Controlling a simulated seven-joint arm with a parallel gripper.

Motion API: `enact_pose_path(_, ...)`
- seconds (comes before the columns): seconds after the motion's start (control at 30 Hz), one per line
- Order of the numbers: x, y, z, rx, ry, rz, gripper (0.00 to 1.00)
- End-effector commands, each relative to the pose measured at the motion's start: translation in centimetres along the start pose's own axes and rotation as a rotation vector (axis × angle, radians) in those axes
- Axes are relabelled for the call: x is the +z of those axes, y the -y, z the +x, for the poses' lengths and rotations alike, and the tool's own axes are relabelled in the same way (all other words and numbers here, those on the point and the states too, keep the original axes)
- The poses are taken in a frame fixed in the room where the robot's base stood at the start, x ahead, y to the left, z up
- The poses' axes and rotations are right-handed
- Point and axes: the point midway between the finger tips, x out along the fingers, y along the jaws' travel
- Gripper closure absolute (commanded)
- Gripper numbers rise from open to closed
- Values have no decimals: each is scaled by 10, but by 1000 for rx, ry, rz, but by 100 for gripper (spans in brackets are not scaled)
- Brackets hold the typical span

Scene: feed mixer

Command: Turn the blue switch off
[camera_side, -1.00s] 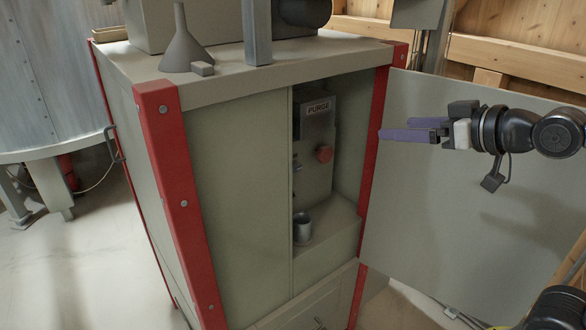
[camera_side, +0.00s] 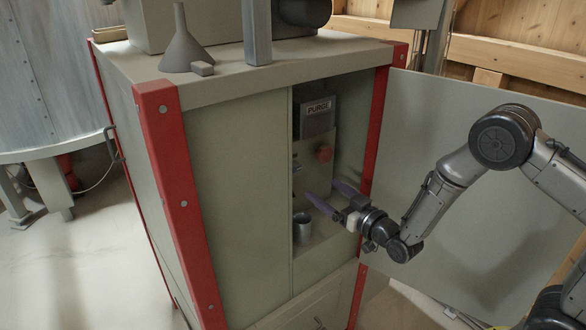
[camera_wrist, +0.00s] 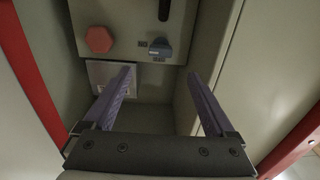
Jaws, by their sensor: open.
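The blue switch (camera_wrist: 160,47) is a blue-grey knob on the grey panel inside the cabinet, in the upper middle of the wrist view. In the side view only a small dark part shows at the cabinet opening's left edge, perhaps the switch; I cannot tell. My gripper (camera_side: 321,188) reaches into the opening, below the red button. Its two purple fingers are open and empty. In the wrist view, the switch lies just beyond the gap between the fingertips of my gripper (camera_wrist: 160,72), apart from both fingers.
A red button (camera_side: 324,154) sits beside the switch on the panel, with a PURGE plate (camera_side: 318,107) above it. A metal cup (camera_side: 303,229) stands on the ledge below. The open door (camera_side: 470,120) is at right. A dark slot or handle (camera_wrist: 164,9) is near the switch.

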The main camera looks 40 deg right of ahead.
Motion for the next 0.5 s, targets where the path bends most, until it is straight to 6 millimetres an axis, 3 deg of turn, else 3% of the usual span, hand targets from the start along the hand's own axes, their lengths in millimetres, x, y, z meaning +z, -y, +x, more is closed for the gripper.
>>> enact_pose_path(0.17, 0, 1, 18, -1, -1, 0, 10)
enact_pose_path(0.5, 0, 1, 83, -1, -1, 0, 10)
